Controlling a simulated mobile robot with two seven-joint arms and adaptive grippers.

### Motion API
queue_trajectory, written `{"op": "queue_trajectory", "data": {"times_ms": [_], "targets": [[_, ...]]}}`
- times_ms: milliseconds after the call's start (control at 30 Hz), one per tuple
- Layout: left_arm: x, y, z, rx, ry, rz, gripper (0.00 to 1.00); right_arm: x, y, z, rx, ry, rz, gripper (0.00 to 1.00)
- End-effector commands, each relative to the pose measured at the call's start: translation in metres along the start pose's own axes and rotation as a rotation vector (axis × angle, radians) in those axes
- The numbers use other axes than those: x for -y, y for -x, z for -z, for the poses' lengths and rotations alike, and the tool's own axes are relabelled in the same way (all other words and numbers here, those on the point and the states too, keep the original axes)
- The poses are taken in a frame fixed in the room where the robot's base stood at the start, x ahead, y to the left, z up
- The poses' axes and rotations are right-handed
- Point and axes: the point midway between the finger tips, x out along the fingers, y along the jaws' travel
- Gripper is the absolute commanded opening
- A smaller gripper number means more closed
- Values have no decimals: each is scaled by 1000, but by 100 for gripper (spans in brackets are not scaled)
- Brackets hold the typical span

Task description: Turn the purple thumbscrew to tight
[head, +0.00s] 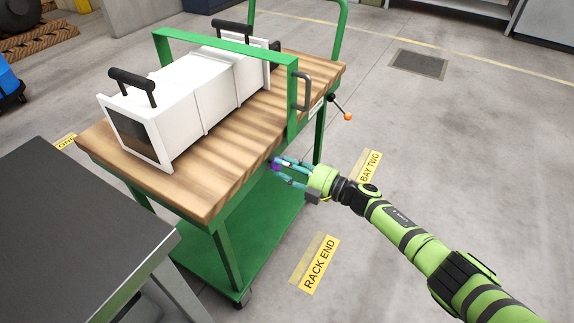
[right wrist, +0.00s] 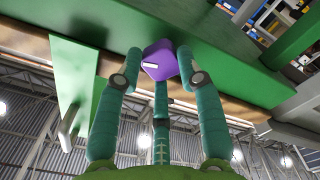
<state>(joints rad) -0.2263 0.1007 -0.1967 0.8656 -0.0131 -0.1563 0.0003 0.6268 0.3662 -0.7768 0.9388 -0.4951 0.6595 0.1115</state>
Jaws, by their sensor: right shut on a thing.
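The purple thumbscrew (head: 276,165) is on the side of the green cart, just under the wooden top's edge. My right gripper (head: 281,168) reaches it from the right and is shut on it. In the right wrist view the thumbscrew (right wrist: 159,60) is a purple faceted knob with a short white mark, against a green cart part. The teal fingers of my right gripper (right wrist: 158,75) stand around it, touching or very close to its sides. Any tight marking cannot be made out. My left gripper is not in view.
The green cart's wooden top (head: 240,150) carries a white ribbed duct-like unit (head: 190,95) with black handles, under a green frame (head: 215,45). An orange-tipped lever (head: 347,116) sticks out on the right. A dark table (head: 70,230) stands at lower left. Floor at right is clear.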

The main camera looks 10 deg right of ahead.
Motion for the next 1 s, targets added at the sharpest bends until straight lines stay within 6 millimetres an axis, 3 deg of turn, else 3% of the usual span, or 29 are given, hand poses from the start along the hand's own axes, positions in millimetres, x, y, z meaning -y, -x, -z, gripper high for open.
{"op": "queue_trajectory", "data": {"times_ms": [567,600,633,1000], "targets": [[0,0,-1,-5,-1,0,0,0,1,-2,6,-34,0,5],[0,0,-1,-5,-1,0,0,0,1,-2,6,-34,0,45],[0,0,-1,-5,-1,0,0,0,1,-2,6,-34,0,57],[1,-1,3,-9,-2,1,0,2,3,-1,2,-33,2,58]]}}
